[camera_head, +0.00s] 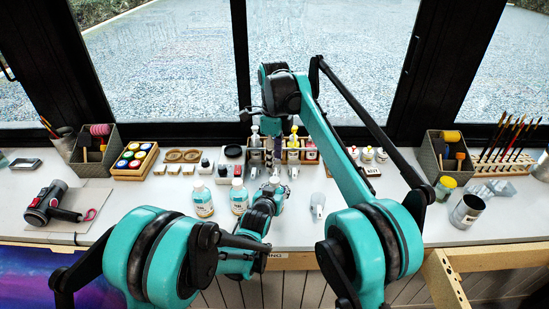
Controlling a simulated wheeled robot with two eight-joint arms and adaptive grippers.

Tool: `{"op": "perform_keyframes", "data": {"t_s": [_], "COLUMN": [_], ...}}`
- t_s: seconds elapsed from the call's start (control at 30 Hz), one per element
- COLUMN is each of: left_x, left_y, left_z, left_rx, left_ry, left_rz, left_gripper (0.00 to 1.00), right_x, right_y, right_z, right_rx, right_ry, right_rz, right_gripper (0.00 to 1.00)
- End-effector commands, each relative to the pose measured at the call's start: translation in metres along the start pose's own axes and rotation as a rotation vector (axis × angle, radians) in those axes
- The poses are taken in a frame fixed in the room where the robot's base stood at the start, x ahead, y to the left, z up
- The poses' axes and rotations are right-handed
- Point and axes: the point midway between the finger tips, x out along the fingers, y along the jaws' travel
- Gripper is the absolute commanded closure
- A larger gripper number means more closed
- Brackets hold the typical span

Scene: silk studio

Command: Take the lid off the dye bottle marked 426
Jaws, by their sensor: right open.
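Three white-capped dye bottles stand near the front of the table: a left one (202,200), a middle one (239,197) and a right one (279,195) partly hidden by my left arm. Their labels are too small to read, so I cannot tell which is marked 426. My right gripper (269,170) is open, pointing down close above the right bottle; I cannot tell whether it touches the cap. My left arm reaches in low beside that bottle, and its gripper (276,188) is close against it. Its fingers are too hidden to tell whether they grip.
A rack of bottles (310,155) stands behind, with small jars (206,165) to its left. A hair-dryer-like tool (48,205) lies left; a metal can (467,211) stands right.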

Motion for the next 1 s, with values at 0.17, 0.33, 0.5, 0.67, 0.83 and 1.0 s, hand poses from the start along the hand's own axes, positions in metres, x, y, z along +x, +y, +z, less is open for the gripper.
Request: {"op": "perform_keyframes", "data": {"t_s": [0.17, 0.33, 0.5, 0.67, 0.83, 1.0], "left_x": [0.000, 0.000, 0.000, 0.000, 0.000, 0.000], "left_y": [0.000, 0.000, 0.000, 0.000, 0.000, 0.000], "left_z": [0.001, 0.001, 0.001, 0.001, 0.001, 0.001], "left_rx": [0.000, 0.000, 0.000, 0.000, 0.000, 0.000], "left_ry": [-0.002, -0.002, -0.002, -0.001, -0.001, -0.001], "left_rz": [0.000, 0.000, 0.000, 0.000, 0.000, 0.000], "left_gripper": [1.00, 1.00, 1.00, 1.00, 1.00, 1.00], "right_x": [0.000, 0.001, 0.016, 0.042, 0.066, 0.078], "right_y": [0.000, 0.000, 0.000, 0.000, 0.000, 0.000], "right_z": [0.000, 0.000, 0.000, 0.000, 0.000, 0.000], "right_rx": [0.286, 0.419, 0.444, 0.442, 0.441, 0.441], "right_ry": [0.000, 0.000, 0.000, 0.000, -0.001, -0.001], "right_rz": [-0.001, -0.001, -0.001, 0.000, 0.000, 0.000], "right_gripper": [0.55, 0.55, 0.55, 0.55, 0.55, 0.55]}}
